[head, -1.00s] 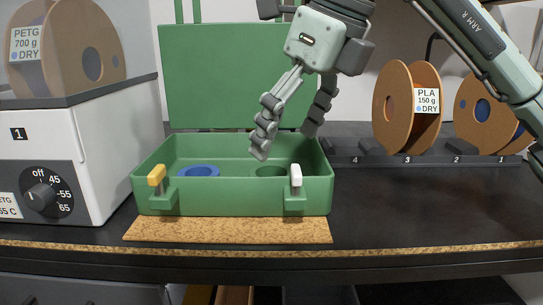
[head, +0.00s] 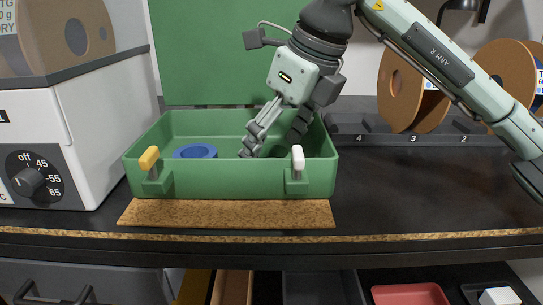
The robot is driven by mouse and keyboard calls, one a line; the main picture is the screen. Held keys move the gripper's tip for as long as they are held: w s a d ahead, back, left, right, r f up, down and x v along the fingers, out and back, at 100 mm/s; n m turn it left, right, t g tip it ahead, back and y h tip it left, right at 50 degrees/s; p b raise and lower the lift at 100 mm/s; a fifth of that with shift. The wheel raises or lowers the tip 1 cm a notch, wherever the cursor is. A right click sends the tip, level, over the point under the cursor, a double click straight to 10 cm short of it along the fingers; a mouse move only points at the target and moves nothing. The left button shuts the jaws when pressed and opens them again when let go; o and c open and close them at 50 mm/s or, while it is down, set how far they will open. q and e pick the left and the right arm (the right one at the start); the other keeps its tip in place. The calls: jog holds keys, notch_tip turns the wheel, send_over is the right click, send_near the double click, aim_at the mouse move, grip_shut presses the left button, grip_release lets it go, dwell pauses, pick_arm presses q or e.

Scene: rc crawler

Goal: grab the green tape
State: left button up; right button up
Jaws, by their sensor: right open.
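The open green box (head: 230,182) stands on the bench, its lid (head: 205,60) raised behind it. A blue ring-shaped roll (head: 195,151) lies in its left half. My right gripper (head: 270,149) reaches down into the right half of the box with its fingers spread. The green tape, which lay there a moment ago, cannot be made out now; the fingers and the box's front wall cover that spot, so contact cannot be told. My left gripper is not in view.
The box has a yellow latch (head: 149,158) and a white latch (head: 298,158) standing up in front. A cork mat (head: 225,213) lies before it. A white dryer (head: 75,140) stands close at left. Spools (head: 405,90) sit in a rack at right. The bench right of the box is clear.

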jog(key=c, duration=1.2)
jog(key=shift+c, duration=0.2)
jog(key=shift+r, duration=0.15)
